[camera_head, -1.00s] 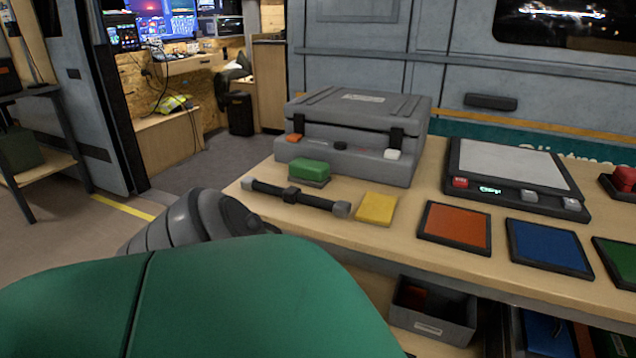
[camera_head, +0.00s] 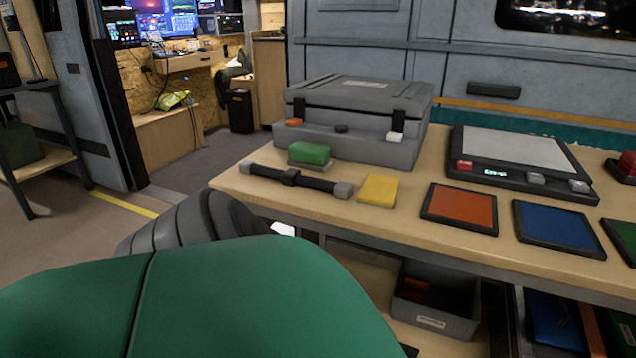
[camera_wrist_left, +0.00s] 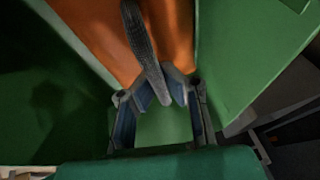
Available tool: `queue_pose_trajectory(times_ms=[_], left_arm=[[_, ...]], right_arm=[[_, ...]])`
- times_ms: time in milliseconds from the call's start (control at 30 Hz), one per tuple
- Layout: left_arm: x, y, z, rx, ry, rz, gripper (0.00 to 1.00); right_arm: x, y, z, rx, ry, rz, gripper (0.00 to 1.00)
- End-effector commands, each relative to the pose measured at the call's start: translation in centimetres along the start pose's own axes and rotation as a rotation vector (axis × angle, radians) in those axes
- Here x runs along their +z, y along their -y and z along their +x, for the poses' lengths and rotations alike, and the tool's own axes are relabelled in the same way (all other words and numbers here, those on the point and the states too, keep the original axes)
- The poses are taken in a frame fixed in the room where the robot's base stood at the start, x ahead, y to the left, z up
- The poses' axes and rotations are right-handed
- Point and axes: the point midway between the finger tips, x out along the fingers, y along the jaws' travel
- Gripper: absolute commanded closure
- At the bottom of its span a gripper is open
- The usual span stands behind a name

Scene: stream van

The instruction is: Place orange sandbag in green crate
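The orange sandbag (camera_wrist_left: 172,35) shows at the top of the left wrist view, with a dark strap (camera_wrist_left: 140,40) across it. Green crate walls (camera_wrist_left: 245,50) stand on both sides of the bag. I cannot tell whether the bag rests on the crate's floor. My left gripper (camera_wrist_left: 166,92) has its fingertips at the lower end of the strap, one on each side. Whether they press on the strap is unclear. The head view shows neither bag nor crate. My green shell fills its lower part and hides the left gripper. My right gripper is out of view.
A wooden bench (camera_head: 420,225) runs along the right. It carries a grey case (camera_head: 355,115), a green block (camera_head: 309,153), a dark bar (camera_head: 290,178), a yellow block (camera_head: 378,190) and coloured panels. A grey bin (camera_head: 435,300) sits below. Floor (camera_head: 110,235) at left is clear.

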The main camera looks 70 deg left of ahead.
Motion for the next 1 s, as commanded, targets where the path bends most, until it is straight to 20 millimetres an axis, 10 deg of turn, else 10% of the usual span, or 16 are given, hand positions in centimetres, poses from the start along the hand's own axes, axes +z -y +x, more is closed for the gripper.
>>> queue_pose_trajectory(times_ms=[100,567,1000], left_arm=[[0.0,0.0,0.1,0.001,0.000,0.000,0.74],[-0.1,0.0,-0.2,0.001,0.002,0.001,0.74],[-0.2,0.2,-8.4,-0.004,0.003,-0.002,0.74]], right_arm=[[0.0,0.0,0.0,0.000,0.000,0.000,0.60],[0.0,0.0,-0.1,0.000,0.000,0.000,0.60],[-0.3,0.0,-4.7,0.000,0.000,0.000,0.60]])
